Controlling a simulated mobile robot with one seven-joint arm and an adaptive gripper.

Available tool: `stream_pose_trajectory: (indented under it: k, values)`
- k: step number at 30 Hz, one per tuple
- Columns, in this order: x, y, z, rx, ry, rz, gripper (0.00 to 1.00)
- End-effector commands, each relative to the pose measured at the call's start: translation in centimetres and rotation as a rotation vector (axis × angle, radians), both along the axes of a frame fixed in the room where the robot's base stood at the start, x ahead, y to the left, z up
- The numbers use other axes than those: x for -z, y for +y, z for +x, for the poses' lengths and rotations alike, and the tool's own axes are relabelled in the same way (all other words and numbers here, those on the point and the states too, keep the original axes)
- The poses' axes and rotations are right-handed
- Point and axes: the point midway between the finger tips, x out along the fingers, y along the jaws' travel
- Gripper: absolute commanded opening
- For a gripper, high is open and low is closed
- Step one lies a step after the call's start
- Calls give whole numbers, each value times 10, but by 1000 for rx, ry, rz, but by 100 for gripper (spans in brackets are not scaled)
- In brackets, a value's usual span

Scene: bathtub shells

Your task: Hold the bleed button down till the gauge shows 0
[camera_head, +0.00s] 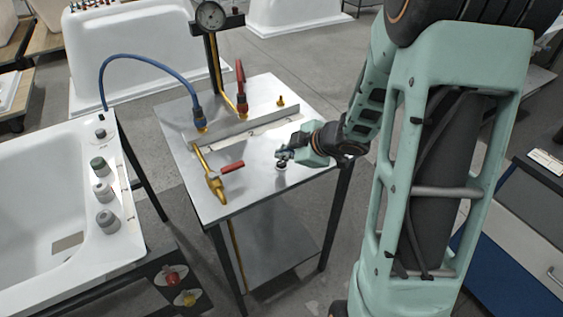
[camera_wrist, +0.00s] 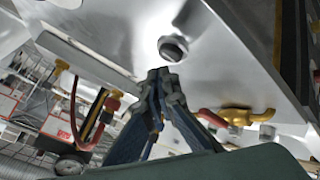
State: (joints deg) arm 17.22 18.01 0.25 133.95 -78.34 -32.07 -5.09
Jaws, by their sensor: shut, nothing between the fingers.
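The bleed button (camera_head: 281,166) is a small round dark piece in a pale ring on the metal bench top. In the wrist view the button (camera_wrist: 173,46) lies just beyond my fingertips. My gripper (camera_head: 284,154) is shut and empty, right above the button in the head view. In the wrist view the fingertips of my gripper (camera_wrist: 163,75) meet just short of the button, with a small gap in the picture; I see no contact. The round pressure gauge (camera_head: 210,15) sits on a dark post at the back of the bench. Its needle is too small to read.
A brass valve (camera_head: 212,182) with a red handle stands left of the button. A white bathtub shell (camera_head: 50,190) stands left of the bench (camera_head: 250,195).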

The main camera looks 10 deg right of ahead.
Motion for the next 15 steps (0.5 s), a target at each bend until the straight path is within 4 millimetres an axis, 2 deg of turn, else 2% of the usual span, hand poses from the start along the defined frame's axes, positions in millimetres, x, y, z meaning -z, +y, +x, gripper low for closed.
stream_pose_trajectory:
  k: [15]
  values:
    - [9, 0, 0, -1, 0, -1, 0]
